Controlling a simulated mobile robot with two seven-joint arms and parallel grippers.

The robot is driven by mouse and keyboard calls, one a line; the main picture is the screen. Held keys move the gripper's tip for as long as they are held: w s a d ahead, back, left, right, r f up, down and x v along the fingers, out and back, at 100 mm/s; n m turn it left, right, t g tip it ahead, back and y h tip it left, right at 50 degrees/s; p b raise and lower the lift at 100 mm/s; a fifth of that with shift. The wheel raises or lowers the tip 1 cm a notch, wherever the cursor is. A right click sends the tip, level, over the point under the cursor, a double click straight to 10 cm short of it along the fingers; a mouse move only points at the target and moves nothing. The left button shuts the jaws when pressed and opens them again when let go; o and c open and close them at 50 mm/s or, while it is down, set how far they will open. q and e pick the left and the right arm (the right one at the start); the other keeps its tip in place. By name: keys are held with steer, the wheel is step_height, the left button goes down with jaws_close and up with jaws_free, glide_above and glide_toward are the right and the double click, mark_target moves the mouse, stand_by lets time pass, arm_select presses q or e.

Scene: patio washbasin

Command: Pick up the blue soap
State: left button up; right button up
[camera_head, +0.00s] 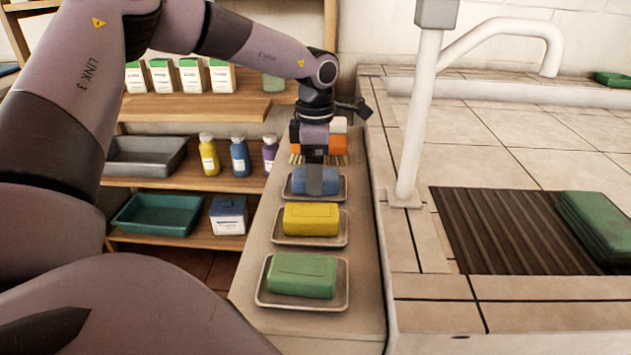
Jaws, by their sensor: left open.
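The blue soap (301,182) lies in a shallow soap dish (342,190), the farthest of three dishes in a row on a narrow ledge. My left gripper (315,186) points down right at the blue soap and covers its middle. It is open; its fingers overlap the soap in the view, and I cannot tell whether they touch it. A yellow soap (311,219) and a green soap (302,275) lie in the two nearer dishes. My right gripper is not in view.
An orange-and-black brush (322,146) stands just behind the blue soap's dish. A white faucet post (418,120) rises right of the ledge, by a dark ribbed mat (485,235) with a green folded cloth (598,222). Shelves with bottles (239,158) and trays (158,213) stand left.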

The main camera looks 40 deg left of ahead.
arm_select(q)
steer(key=c, duration=1.3)
steer(key=shift+o, duration=0.2)
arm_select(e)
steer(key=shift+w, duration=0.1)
arm_select(q)
steer(key=shift+r, duration=0.2)
step_height(320, 180, up, 20)
steer(key=p, duration=0.3)
steer(key=shift+p, duration=0.4)
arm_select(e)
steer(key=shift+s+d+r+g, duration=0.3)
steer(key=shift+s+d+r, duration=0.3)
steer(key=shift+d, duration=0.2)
arm_select(q)
steer(key=shift+f, duration=0.15)
